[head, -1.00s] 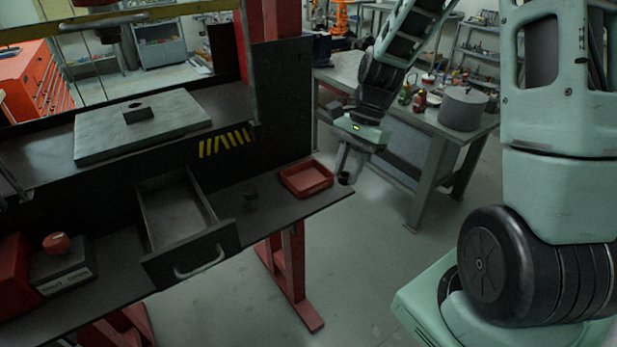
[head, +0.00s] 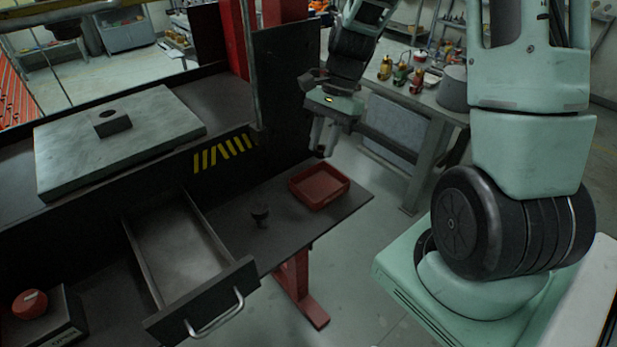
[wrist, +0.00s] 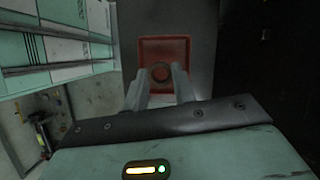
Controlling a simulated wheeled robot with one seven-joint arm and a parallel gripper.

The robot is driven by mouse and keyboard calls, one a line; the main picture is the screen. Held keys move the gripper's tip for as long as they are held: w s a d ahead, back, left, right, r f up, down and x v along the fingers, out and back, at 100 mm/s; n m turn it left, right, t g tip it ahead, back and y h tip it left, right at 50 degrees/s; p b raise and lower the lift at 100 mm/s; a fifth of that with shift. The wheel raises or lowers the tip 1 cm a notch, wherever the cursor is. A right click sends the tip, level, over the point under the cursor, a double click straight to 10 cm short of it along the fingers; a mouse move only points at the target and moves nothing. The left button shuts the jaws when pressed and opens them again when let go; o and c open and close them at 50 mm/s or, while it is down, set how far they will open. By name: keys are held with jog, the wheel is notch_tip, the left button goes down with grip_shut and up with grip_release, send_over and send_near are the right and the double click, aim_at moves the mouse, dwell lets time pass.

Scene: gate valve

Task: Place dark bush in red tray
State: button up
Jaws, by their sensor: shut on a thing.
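My gripper (head: 324,142) is shut on the dark bush (wrist: 160,72), a small dark ring shape between the fingertips in the wrist view. In the head view the bush is hard to make out at the fingertips. The red tray (head: 319,187) lies on the right part of the dark bench shelf. My gripper is above the shelf, up and beyond the tray's far edge in the head view. In the wrist view the tray (wrist: 148,44) shows behind the bush, which overlaps its lower part. The tray looks empty.
A small dark knob-like part (head: 259,214) stands on the shelf left of the tray. An open drawer (head: 208,302) juts out further left. A dark upright panel (head: 285,90) stands beside my gripper. A dark block with a hole (head: 112,123) sits on the grey plate (head: 70,160).

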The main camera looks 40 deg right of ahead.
aim_at(318, 190)
notch_tip(318, 190, down, 10)
jog(key=shift+p, duration=0.95)
jog(key=shift+f, duration=0.2)
jog(key=o, duration=1)
jog(key=shift+r, duration=0.1)
